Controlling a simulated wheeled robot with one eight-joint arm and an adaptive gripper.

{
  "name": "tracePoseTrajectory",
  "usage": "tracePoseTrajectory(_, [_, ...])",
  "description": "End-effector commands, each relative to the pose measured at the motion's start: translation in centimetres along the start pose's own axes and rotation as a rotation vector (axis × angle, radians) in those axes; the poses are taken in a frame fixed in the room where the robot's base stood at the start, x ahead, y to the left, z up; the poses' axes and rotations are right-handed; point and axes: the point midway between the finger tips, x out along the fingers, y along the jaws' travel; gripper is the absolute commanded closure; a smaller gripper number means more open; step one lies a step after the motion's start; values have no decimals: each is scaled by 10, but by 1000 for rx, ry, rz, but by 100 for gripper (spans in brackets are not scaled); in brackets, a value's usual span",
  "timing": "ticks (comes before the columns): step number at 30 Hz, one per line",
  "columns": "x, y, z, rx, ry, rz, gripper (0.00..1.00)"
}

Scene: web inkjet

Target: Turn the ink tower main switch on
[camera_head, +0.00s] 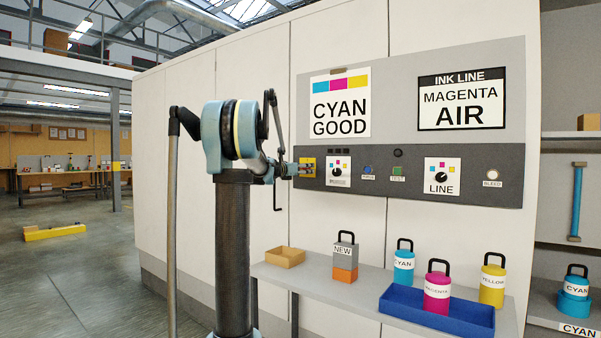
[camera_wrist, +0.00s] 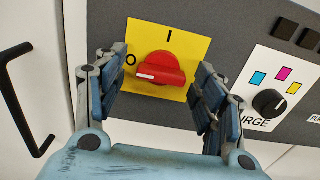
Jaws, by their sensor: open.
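The main switch is a red rotary knob (camera_wrist: 160,71) on a yellow plate (camera_wrist: 196,40), marked I at the top and O at the left. The white mark on the knob is at its left end, on the O side, and the knob lies roughly sideways with a slight tilt. My gripper (camera_wrist: 161,62) is open, with one finger on each side of the knob; I cannot tell whether either finger touches it. In the head view the yellow plate (camera_head: 308,161) is at the left end of the dark control strip, with my gripper (camera_head: 297,169) in front of it, hiding the knob.
A purge dial (camera_wrist: 269,103) is right of the switch; a LINE dial (camera_head: 441,177) and small buttons are farther along the strip. A black handle (camera_wrist: 20,98) is at the left. Below, a shelf (camera_head: 375,303) holds a NEW cartridge (camera_head: 345,258) and a blue tray (camera_head: 420,312).

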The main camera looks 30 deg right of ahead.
Motion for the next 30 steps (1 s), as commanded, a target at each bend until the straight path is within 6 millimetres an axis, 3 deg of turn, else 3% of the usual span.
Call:
tracePoseTrajectory(2, [0,0,0,0,0,0,41])
tracePoseTrajectory(7, [0,0,0,0,0,0,80])
tracePoseTrajectory(20, [0,1,0,54,0,2,81])
tracePoseTrajectory(30, [0,2,0,297,-1,3,81])
